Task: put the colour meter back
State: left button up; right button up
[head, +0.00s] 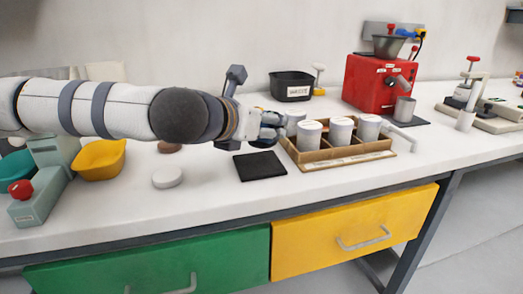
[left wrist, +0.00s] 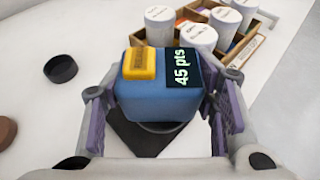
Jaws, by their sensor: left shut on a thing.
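The colour meter (left wrist: 155,100) is a blue block with a yellow button and a dark display reading "45 pts". It sits between the fingers of my left gripper (left wrist: 160,112), which is shut on it. In the head view my left gripper (head: 268,127) is at the left end of the wooden tin tray, and the meter is mostly hidden by it. A black square mat (head: 260,166) lies on the bench just in front of the gripper. In the left wrist view the mat (left wrist: 150,148) shows partly below the meter. My right gripper is not in view.
The wooden tray (head: 345,159) holds several white lidded tins close to the gripper. A black bin (head: 291,86) and a red machine (head: 378,86) stand behind. A white disc (head: 167,177) and a yellow scoop (head: 99,160) lie left. The bench front is clear.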

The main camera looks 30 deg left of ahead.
pick_arm(q)
jog(key=shift+w+a+f, duration=0.2)
jog(key=shift+f, duration=0.15)
jog(key=shift+w+a+f, duration=0.15)
jog(key=shift+f, duration=0.2)
jog(key=f, duration=0.1)
jog(key=a+f+b, duration=0.1)
jog(key=f, duration=0.1)
jog(key=w+f, duration=0.1)
jog(key=shift+w+a+f, duration=0.1)
jog(key=shift+a+f, duration=0.15)
jog(key=shift+f+b, duration=0.3)
jog(key=shift+f, duration=0.05)
jog(key=shift+r, duration=0.15)
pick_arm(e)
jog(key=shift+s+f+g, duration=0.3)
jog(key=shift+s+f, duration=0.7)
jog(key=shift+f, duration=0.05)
pick_arm(q)
jog(key=o, duration=1.7)
jog(key=shift+f, duration=0.2)
jog(key=shift+c, duration=0.2)
